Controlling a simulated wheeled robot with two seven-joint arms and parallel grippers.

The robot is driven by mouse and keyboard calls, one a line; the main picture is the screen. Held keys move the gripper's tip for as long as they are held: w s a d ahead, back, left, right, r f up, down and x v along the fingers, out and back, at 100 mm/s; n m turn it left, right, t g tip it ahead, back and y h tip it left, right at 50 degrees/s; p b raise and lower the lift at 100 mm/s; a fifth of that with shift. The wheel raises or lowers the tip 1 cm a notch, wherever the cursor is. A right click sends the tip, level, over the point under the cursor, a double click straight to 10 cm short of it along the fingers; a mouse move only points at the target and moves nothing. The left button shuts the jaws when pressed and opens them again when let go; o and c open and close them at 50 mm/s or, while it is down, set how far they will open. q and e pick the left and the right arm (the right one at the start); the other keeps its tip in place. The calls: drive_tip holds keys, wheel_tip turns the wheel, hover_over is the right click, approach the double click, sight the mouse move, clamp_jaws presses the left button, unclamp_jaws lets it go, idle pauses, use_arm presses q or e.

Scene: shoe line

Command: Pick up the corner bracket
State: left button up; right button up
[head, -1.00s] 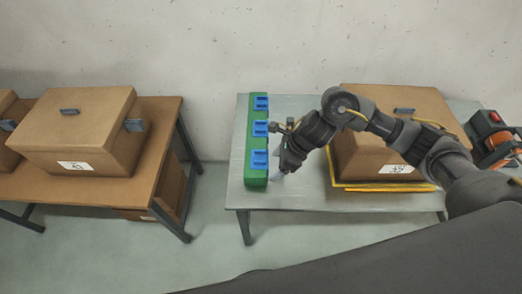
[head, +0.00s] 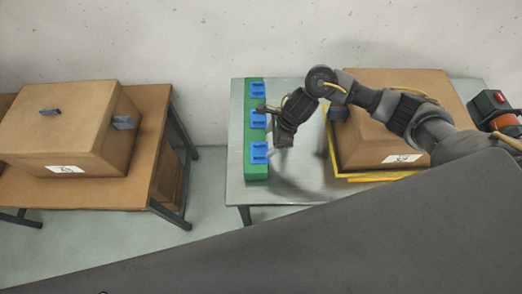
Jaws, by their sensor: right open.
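Several small blue pieces sit in a row on a green strip along the left end of the grey table: a far one (head: 258,90), a middle one (head: 258,119) and a near one (head: 259,153). They look like the corner brackets, though their exact shape is too small to tell. My right gripper (head: 281,141) is open and points down just right of the green strip (head: 256,174), between the middle and near pieces. It appears empty and apart from them. My left gripper is out of view.
A brown box (head: 375,140) with dark blue fittings stands in a yellow frame (head: 352,178) right of the gripper. An orange and black device (head: 497,115) is at the far right. Another box (head: 75,130) stands on a brown table (head: 100,193) at left.

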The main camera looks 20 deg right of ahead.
sight(260, 152)
drive_tip(key=shift+w+a+f, duration=0.1)
drive_tip(key=shift+a+f, duration=0.15)
drive_tip(key=shift+f, duration=0.2)
drive_tip(key=p+x, duration=0.1)
drive_tip(key=x, duration=0.2)
drive_tip(key=shift+a+f, duration=0.15)
drive_tip(key=shift+f, duration=0.1)
drive_tip(key=shift+a+f, duration=0.2)
drive_tip(key=shift+f, duration=0.4)
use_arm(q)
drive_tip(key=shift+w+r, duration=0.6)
use_arm(e)
drive_tip(key=shift+w, duration=0.1)
drive_tip(key=c, duration=1.1)
